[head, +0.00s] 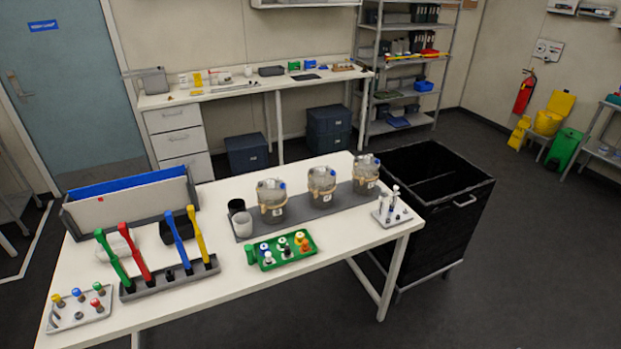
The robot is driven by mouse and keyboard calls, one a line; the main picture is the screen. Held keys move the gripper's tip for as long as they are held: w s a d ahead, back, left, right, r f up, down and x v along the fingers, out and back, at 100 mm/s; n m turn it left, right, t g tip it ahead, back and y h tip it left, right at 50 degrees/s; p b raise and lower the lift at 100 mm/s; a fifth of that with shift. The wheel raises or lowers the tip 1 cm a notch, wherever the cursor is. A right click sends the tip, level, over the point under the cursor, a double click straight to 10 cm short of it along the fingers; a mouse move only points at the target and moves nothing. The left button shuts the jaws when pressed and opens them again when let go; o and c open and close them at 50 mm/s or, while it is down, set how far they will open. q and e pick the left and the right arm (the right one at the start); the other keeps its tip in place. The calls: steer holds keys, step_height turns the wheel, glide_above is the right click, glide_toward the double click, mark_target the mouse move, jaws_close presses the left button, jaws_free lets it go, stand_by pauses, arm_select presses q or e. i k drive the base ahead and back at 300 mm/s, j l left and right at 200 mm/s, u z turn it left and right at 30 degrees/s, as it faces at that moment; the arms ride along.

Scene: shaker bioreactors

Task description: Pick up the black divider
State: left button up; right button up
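A grey rack (128,223) stands at the back left of the white table. It holds an upright blue panel (128,183) and, in front of it, an upright pale panel (135,205) with a small red mark. I cannot clearly make out a black divider among these panels. A dark block-like object (172,231) sits in front of the rack, partly hidden by the coloured handles; I cannot tell what it is. Neither of my grippers is in view.
Upright green, red, blue and yellow tools (178,241) stand in a grey holder before the rack. Glass vessels (271,198) stand on a dark mat to the right, behind a green tray (282,250). A black bin (440,220) stands beyond the table's right end.

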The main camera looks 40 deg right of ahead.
mark_target(433, 188)
steer(key=z, duration=4.1)
steer(key=u, duration=2.05)
steer(key=i+l+u, duration=0.2)
steer(key=i+l, duration=0.9)
